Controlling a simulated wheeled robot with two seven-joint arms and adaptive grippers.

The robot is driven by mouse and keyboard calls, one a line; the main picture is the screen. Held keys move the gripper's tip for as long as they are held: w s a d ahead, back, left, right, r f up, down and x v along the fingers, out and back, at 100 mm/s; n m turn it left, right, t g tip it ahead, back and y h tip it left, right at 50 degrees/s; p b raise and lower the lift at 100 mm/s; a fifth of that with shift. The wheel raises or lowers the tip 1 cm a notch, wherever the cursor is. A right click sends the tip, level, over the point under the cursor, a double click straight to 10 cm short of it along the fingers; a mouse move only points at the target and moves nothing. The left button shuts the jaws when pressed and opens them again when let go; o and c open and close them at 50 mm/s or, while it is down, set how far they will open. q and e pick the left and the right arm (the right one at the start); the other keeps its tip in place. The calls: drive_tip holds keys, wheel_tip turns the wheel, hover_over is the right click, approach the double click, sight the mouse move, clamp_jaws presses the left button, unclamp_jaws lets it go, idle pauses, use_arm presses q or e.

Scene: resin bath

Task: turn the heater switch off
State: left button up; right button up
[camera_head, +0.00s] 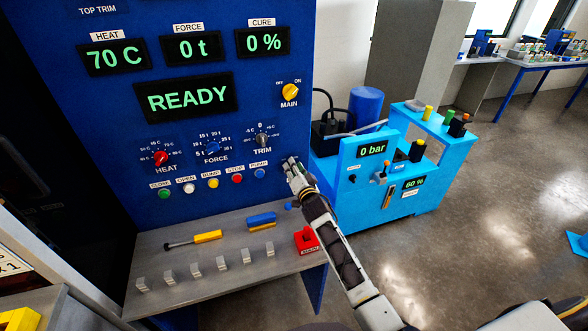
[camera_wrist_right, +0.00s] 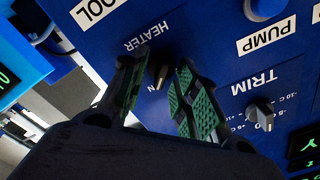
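The heater switch (camera_wrist_right: 161,71) is a small dark brownish lever on the blue panel, under the label HEATER in the right wrist view. Part of an ON mark shows beside it, partly covered by a finger; I cannot tell which way the lever is set. My right gripper (camera_wrist_right: 160,88) is open, with one green-padded finger on each side of the switch. I cannot tell whether either finger touches it. In the head view my right gripper (camera_head: 291,170) is at the panel's lower right edge and hides the switch. My left gripper is not in view.
A TRIM knob (camera_wrist_right: 261,112) and the PUMP button (camera_head: 260,174) are close by. A grey shelf (camera_head: 215,262) with tools and small blocks lies below the panel (camera_head: 110,130). A light-blue pump unit (camera_head: 365,215) stands to the right. The display (camera_head: 186,98) reads READY.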

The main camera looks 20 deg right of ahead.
drive_tip(key=shift+c, duration=0.3)
clamp_jaws()
drive_tip(key=shift+r+n, duration=0.1)
drive_tip(key=shift+n, duration=0.5)
drive_tip(key=n, duration=1.6)
drive_tip(key=shift+a+r+n, duration=0.1)
drive_tip(key=shift+a+n, duration=0.25)
drive_tip(key=shift+n, duration=0.05)
